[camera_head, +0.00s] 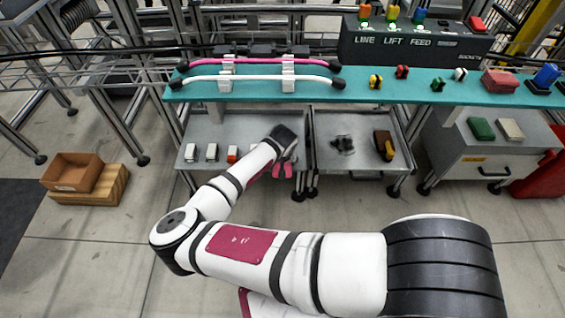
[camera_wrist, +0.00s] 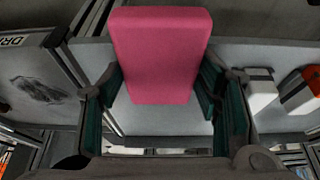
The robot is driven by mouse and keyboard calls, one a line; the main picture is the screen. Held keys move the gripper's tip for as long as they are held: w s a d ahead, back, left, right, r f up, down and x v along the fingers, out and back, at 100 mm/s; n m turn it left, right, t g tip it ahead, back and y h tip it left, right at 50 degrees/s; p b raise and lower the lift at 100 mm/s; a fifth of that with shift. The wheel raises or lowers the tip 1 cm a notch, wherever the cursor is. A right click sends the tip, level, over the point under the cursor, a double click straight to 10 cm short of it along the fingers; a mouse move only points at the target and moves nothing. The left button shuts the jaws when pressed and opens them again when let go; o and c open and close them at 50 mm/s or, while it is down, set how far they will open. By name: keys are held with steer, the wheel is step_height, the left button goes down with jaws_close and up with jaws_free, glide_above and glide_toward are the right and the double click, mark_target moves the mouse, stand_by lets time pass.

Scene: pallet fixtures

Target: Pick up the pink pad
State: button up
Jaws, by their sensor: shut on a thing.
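The pink pad (camera_wrist: 160,50) is a flat, rounded block. In the wrist view it stands between the two dark green-lined fingers of my gripper (camera_wrist: 165,88), one at each side edge. My gripper is shut on it. In the head view my gripper (camera_head: 286,160) is small, over the grey lower trays, with pink showing around the fingers. I cannot clearly tell pad from gripper there, nor how high the pad is held.
Small white and orange blocks (camera_head: 211,153) sit on the left tray. The right tray (camera_head: 345,160) has a dark smudge and a brown-yellow object. A teal shelf (camera_head: 340,87) runs above with bars and small parts. A reddish-pink block (camera_head: 500,82) lies on it. Open floor is in front.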

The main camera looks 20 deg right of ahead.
steer(key=shift+r+p, duration=0.5)
steer(key=shift+r, duration=0.35)
step_height(320, 180, up, 2)
steer(key=shift+r+p, duration=0.15)
steer(key=shift+p, duration=0.5)
steer(key=s+p, duration=0.3)
steer(key=s, duration=1.3)
steer(key=shift+d+r, duration=0.25)
steer(key=shift+r, duration=0.2)
